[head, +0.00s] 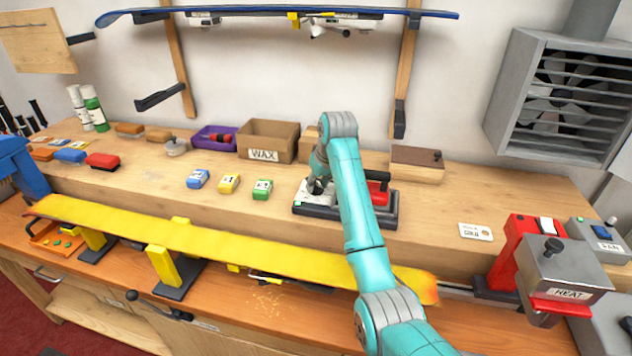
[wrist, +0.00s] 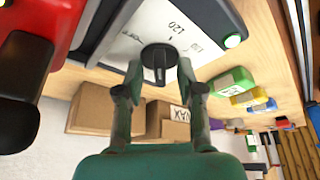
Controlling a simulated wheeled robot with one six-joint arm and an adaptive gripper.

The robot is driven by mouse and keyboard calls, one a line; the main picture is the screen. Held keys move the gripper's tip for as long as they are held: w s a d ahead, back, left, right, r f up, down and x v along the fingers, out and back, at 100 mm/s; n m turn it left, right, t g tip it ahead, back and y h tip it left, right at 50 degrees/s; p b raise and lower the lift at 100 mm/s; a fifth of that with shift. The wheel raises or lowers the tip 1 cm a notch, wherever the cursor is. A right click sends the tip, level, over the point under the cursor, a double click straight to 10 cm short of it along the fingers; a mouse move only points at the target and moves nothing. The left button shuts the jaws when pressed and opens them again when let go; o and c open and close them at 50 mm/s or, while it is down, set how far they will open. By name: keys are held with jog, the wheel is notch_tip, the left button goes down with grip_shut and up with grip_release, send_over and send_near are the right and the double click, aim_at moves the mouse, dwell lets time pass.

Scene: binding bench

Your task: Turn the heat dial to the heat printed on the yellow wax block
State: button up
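The yellow wax block (head: 229,183) stands on the bench between a blue block and a green block. Its printed label is too small to read. It also shows in the wrist view (wrist: 245,98). The heat dial (wrist: 158,58) is a black round knob with a raised ridge, on a white face with "120" and other partly readable marks. My gripper (wrist: 159,70) is open, with one finger on each side of the dial.
The blue block (head: 197,179) and green block (head: 262,189) flank the yellow one. A cardboard WAX box (head: 267,141) stands behind. A yellow ski (head: 200,238) lies along the bench front. A red clamp with a HEAT label (head: 568,293) is at the right.

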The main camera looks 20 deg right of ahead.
grip_shut()
jog(key=m, duration=0.1)
jog(key=m+h, duration=0.1)
jog(key=shift+a+m, duration=0.2)
jog(key=shift+m, duration=0.1)
jog(key=shift+m+h, duration=0.4)
jog(key=shift+m, duration=0.6)
